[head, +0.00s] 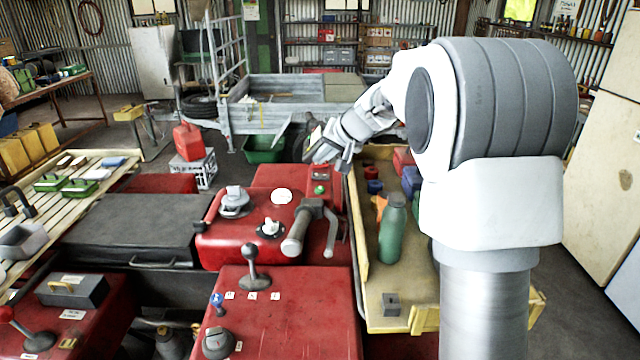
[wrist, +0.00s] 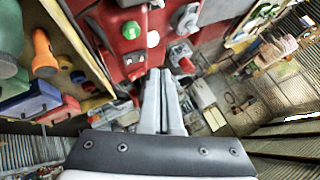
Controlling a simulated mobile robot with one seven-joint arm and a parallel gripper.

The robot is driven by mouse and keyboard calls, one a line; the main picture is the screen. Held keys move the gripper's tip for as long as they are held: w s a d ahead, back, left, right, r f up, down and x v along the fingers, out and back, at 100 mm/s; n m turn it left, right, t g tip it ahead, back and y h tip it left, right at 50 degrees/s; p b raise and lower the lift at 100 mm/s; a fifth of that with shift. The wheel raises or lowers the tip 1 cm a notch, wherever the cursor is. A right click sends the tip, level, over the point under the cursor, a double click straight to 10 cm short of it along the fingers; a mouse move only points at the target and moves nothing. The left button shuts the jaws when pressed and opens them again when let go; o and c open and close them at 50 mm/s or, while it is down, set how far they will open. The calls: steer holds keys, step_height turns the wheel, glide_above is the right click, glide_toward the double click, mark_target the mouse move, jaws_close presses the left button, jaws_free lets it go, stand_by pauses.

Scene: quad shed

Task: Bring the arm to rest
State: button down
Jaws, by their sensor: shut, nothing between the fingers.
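My arm reaches forward from the right side of the head view, bent at a large grey and white joint. My gripper (head: 318,155) is at the far end of the red quad body (head: 240,310), above its front and near the far end of the wooden tray. In the wrist view my gripper (wrist: 160,75) shows two grey fingers side by side, closed together with nothing held. The red panel with a green button (wrist: 131,30) and a white round cap (wrist: 153,39) lies beyond the fingertips.
A wooden tray (head: 425,319) right of the quad holds a green bottle (head: 393,228) and coloured items. A slatted bench (head: 95,190) stands left. A red jerrycan (head: 188,140) sits on a crate. A grey trailer (head: 300,115) stands behind. Bare floor shows at the lower right.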

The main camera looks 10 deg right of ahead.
steer(key=shift+f, duration=0.1)
steer(key=s+a+r+n+g+h, duration=0.1)
steer(key=s+r+n, duration=0.1)
steer(key=s, duration=1.3)
steer(key=s+a+r+n+g+h, duration=0.1)
steer(key=s+a+r+n, duration=0.1)
steer(key=s, duration=1.3)
steer(key=s+d+f+h, duration=0.1)
steer(key=s+f, duration=0.3)
steer(key=s, duration=0.6)
steer(key=shift+d+f+g+h, duration=0.2)
steer(key=shift+d+g+h, duration=0.2)
steer(key=shift+d, duration=0.45)
